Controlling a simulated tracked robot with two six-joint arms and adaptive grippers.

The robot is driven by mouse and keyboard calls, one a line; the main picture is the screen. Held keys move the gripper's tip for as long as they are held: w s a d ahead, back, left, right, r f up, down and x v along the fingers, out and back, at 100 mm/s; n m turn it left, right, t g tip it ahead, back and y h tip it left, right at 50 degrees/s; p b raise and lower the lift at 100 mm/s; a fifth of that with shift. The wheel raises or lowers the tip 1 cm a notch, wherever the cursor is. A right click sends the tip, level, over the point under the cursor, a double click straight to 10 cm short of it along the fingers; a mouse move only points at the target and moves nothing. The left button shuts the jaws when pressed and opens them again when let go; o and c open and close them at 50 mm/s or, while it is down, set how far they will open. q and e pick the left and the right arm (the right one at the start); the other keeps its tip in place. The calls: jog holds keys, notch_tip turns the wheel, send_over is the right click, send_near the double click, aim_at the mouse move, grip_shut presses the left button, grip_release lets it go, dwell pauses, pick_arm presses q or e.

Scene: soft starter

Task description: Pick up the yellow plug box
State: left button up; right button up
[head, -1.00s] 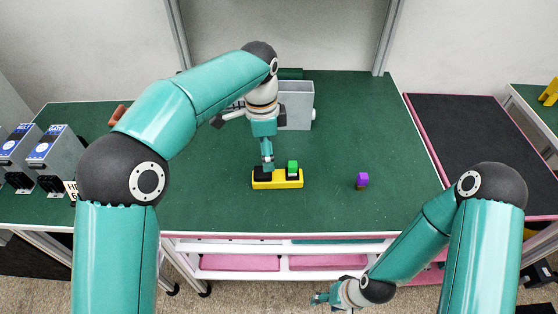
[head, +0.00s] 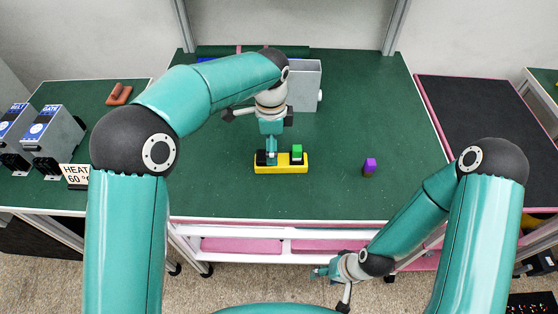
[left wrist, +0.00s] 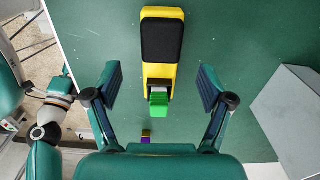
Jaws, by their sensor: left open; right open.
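The yellow plug box (head: 291,170) lies on the green table top, with a green block (head: 297,152) standing on its right part. My left gripper (head: 267,158) is open, pointing down over the box's left part, and hides some of it. In the left wrist view the yellow plug box (left wrist: 158,74) runs between the open fingers of my left gripper (left wrist: 159,82), with clear gaps on both sides. A black pad (left wrist: 161,42) covers its far end, and the green block (left wrist: 159,105) is at its near end. My right gripper (head: 318,273) is open and empty, low in front of the table.
A purple block on a dark base (head: 370,166) stands right of the box. A grey box (head: 306,88) stands behind my left gripper. A heat sign (head: 76,172) and grey units (head: 52,140) are at the left.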

aim_at(281, 161)
pick_arm(q)
jog(key=shift+d+f, duration=0.1)
jog(key=shift+f, duration=0.4)
jog(key=f, duration=0.2)
jog(key=f+p, duration=0.1)
jog(key=f, duration=0.1)
jog(key=shift+w+d+f, duration=0.1)
jog(key=shift+d+f, duration=0.1)
jog(key=c, duration=1.5)
jog(key=shift+r, duration=0.1)
